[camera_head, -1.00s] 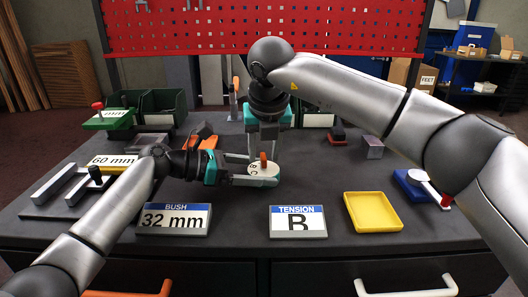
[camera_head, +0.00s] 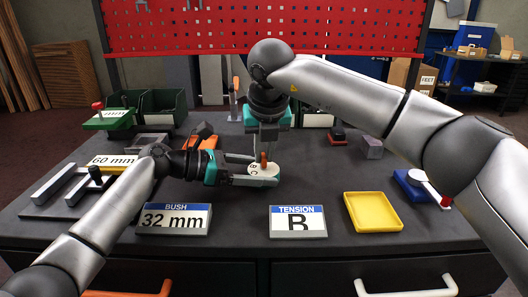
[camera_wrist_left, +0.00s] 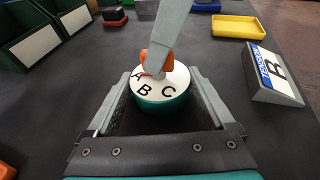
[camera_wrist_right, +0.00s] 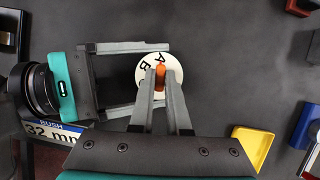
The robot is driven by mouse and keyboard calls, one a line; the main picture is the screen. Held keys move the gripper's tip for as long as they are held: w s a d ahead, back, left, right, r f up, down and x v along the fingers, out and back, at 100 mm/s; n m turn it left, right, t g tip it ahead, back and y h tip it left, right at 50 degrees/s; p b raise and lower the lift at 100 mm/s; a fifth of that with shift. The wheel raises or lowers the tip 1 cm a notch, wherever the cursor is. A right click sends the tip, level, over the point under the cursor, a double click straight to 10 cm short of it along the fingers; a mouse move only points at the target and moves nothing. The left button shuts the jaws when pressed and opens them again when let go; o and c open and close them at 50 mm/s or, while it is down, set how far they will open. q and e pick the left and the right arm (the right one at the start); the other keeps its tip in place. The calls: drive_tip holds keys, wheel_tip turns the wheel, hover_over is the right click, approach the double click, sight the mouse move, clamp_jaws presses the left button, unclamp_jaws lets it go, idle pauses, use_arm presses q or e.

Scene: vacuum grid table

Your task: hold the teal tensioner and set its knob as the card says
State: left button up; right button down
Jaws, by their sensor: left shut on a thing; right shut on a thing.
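The teal tensioner (camera_wrist_left: 162,105) is a round teal body with a white top lettered A, B and C, and an orange knob (camera_wrist_right: 160,77) in its middle. It also shows in the head view (camera_head: 256,169). My left gripper (camera_wrist_left: 163,78) is shut around its body from the side. My right gripper (camera_wrist_right: 160,82) comes down from above, shut on the orange knob. The fingers hide part of the knob and top, so I cannot tell which letter the knob points to. The card (camera_head: 298,222) at the table front reads TENSION B.
A BUSH 32 mm card (camera_head: 174,219) stands front left, and a yellow tray (camera_head: 372,212) right of the TENSION card. A blue block with a red-tipped lever (camera_head: 415,186) is at the right. Green bins (camera_head: 163,108) stand at the back left.

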drive_tip(key=shift+n, duration=0.3)
drive_tip(key=n+y, duration=0.1)
drive_tip(key=n, duration=0.1)
drive_tip(key=n+y, duration=0.1)
drive_tip(key=n, duration=0.2)
drive_tip(key=shift+w+d+g, duration=0.1)
drive_tip(key=shift+d+g, duration=0.1)
drive_tip(key=shift+g, duration=0.2)
drive_tip(key=n+g, duration=0.1)
drive_tip(key=n, duration=0.2)
drive_tip(key=n+y, duration=0.1)
drive_tip(key=n, duration=0.2)
drive_tip(key=shift+w+g, duration=0.1)
drive_tip(key=shift+g, duration=0.3)
drive_tip(key=shift+y, duration=0.3)
drive_tip(key=c, duration=0.9)
unclamp_jaws()
drive_tip(key=shift+d+r, duration=0.1)
drive_tip(key=v, duration=1.2)
